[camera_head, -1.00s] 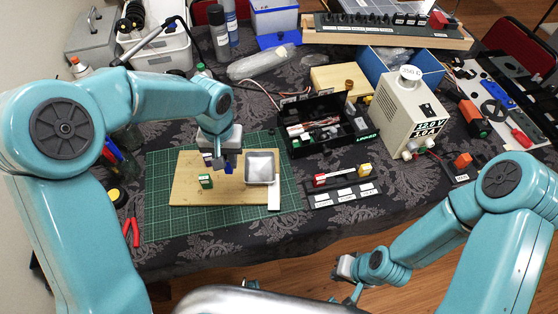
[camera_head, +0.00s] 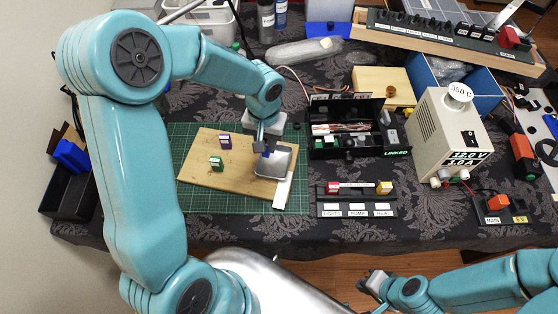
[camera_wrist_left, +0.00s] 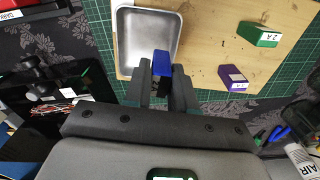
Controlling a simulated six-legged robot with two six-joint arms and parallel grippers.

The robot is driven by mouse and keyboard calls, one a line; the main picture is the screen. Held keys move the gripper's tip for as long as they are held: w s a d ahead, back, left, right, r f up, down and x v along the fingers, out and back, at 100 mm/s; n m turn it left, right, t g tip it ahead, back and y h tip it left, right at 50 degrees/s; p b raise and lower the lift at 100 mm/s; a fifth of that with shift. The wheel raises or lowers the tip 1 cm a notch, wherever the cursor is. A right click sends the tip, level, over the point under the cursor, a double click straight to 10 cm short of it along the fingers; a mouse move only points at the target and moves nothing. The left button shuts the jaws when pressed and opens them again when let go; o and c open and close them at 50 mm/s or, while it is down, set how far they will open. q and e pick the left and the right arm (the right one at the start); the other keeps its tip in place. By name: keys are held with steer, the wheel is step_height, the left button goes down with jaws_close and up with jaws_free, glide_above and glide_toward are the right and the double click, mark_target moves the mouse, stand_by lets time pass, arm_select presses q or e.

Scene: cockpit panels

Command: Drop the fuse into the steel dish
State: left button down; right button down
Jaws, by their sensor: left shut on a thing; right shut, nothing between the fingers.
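The steel dish (camera_head: 277,171) is a shallow square tray on the right part of the wooden board (camera_head: 198,172). It also shows in the left wrist view (camera_wrist_left: 133,27). My left gripper (camera_head: 264,146) points down at the dish and is shut on a blue fuse (camera_wrist_left: 161,62). In the wrist view the fuse overlaps the dish's near right corner; its exact height above the dish is unclear. A green block (camera_head: 216,163) and a purple block (camera_head: 225,142) stand on the board left of the dish. My right gripper (camera_head: 367,281) is shut and empty, low at the table's front side.
A white strip (camera_head: 283,190) lies beside the dish. A green cutting mat (camera_head: 298,140) is under the board. To the right are a fuse rack (camera_head: 356,200) with red and yellow blocks, a black open box (camera_head: 345,155) and a power supply (camera_head: 452,130).

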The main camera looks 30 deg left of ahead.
arm_select(q)
step_height(320, 180, down, 4)
steer(key=shift+d+r+b, duration=0.1)
steer(key=shift+b, duration=1.05)
steer(key=shift+f, duration=0.5)
steer(key=c, duration=0.8)
jaws_free()
steer(key=shift+c, duration=0.2)
steer(key=shift+w, duration=0.1)
step_height(320, 180, up, 16)
steer(key=shift+r, duration=0.2)
